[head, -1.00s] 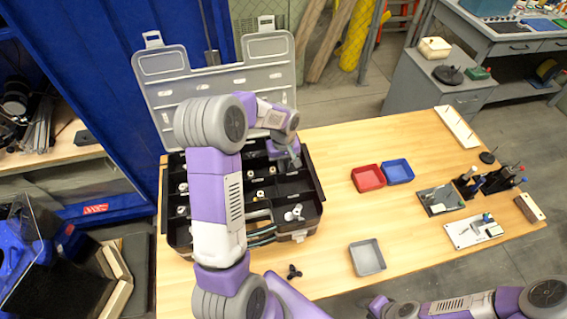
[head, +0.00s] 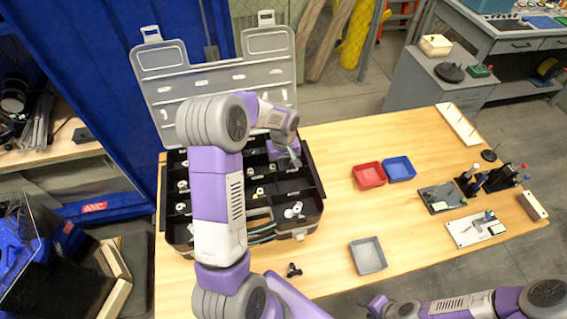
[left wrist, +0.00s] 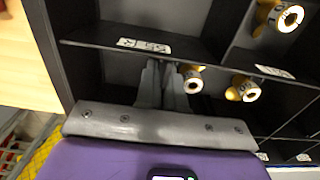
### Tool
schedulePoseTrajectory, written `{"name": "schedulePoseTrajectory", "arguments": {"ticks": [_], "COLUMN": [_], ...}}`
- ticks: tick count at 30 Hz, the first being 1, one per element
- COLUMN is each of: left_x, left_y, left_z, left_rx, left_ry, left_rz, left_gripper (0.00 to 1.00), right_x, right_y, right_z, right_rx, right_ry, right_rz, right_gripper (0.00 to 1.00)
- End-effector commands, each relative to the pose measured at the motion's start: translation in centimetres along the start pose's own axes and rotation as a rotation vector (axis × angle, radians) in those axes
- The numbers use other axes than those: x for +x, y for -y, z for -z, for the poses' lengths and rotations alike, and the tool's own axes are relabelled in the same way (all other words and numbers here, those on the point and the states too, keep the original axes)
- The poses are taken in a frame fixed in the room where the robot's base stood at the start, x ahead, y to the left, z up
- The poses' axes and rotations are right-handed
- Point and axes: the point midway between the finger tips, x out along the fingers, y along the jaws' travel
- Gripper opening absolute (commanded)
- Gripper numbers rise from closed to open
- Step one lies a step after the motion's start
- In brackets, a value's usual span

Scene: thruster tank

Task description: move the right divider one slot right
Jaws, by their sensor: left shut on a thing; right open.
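The open black organizer case (head: 318,190) stands on the wooden table, its clear lid raised behind it. My left gripper (head: 290,158) reaches down into the right rear part of the case. In the left wrist view my left gripper (left wrist: 163,85) has its fingers closed low between dark compartment walls, shut on the divider. The divider itself is mostly hidden by the fingers, and its exact seating in a slot cannot be told. A labelled wall (left wrist: 143,45) runs across just beyond the fingers. My right gripper (head: 378,304) is at the lower edge of the head view, open and away from the case.
Yellow-brown fittings (left wrist: 240,90) lie in neighbouring compartments. White thruster parts (head: 293,210) sit in the front right of the case. Red (head: 368,176), blue (head: 399,169) and grey (head: 368,256) trays stand to the right. A small black propeller (head: 294,270) lies in front. The table's middle is clear.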

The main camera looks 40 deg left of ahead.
Motion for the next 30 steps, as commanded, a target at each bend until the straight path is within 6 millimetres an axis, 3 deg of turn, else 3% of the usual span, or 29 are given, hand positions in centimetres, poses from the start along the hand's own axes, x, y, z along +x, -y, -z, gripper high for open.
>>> {"name": "schedulePoseTrajectory", "arguments": {"ticks": [8,9,14,23,30], "left_x": [0.1,0.1,0.1,-0.4,-4.3], "left_y": [0.0,0.0,0.0,0.0,-0.1], "left_z": [0.0,0.0,0.0,0.0,0.1], "left_rx": [0.0,0.0,0.0,0.0,-0.001], "left_ry": [0.0,0.0,0.0,-0.002,-0.004], "left_rz": [0.0,0.0,0.0,-0.001,-0.003], "left_gripper": [0.0,0.14,0.37,0.37,0.37], "right_x": [0.0,0.0,0.0,-0.1,-0.8], "right_y": [0.0,0.0,0.0,0.0,0.3], "right_z": [0.0,0.0,0.0,0.0,0.0], "right_rx": [0.0,0.0,0.0,0.0,0.0], "right_ry": [0.0,0.0,0.0,0.0,0.0], "right_rz": [0.0,0.0,0.0,0.0,0.0], "right_gripper": [0.43,0.43,0.43,0.43,0.43]}}
